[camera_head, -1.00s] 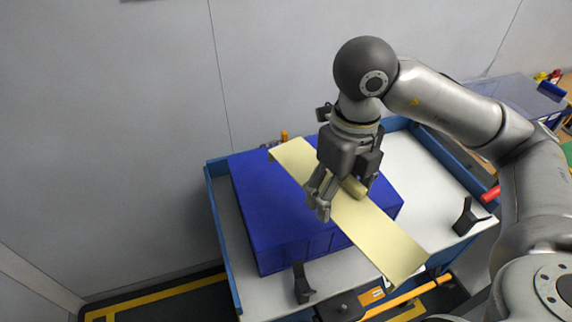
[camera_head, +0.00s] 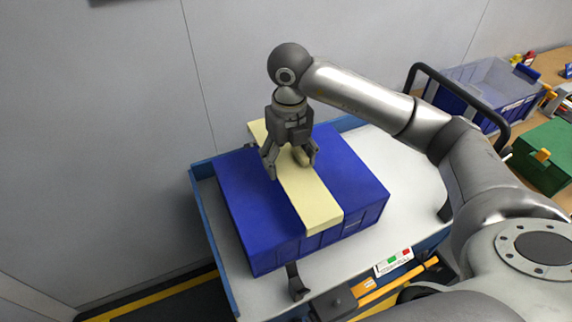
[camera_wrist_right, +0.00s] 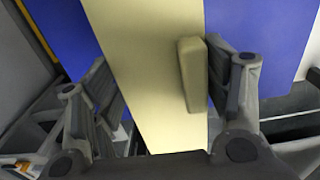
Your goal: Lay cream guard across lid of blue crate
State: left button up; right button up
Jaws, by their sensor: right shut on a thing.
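The blue crate (camera_head: 350,180) stands on the light top of a blue-edged cart, its lid shut. The cream guard (camera_head: 314,207), a long flat strip with a raised cream block (camera_wrist_right: 193,75) on top, spans the lid from back to front. Its front end reaches the crate's front edge; I cannot tell whether it touches the lid all along. In the right wrist view the block sits beside the right-hand finger. My left gripper is not in view.
The cart's light top (camera_head: 400,190) is bare right of the crate. A grey wall (camera_head: 100,130) stands behind. A dark bracket (camera_head: 296,282) is at the cart's front. Another blue crate (camera_head: 490,90) and a green box (camera_head: 545,155) are at the right.

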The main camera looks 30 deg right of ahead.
aim_at(286, 169)
jog(key=shift+w+f, duration=0.45)
jog(key=shift+f, duration=0.1)
jog(key=f+p, duration=0.1)
jog(key=f, duration=0.2)
jog(key=shift+w+p, duration=0.2)
jog(key=shift+p, duration=0.2)
jog(key=shift+f, duration=0.25)
jog(key=shift+f, duration=0.1)
jog(key=shift+f+b, duration=0.5)
jog(key=shift+b, duration=0.2)
jog(key=o, duration=1)
jog(key=shift+r, duration=0.1)
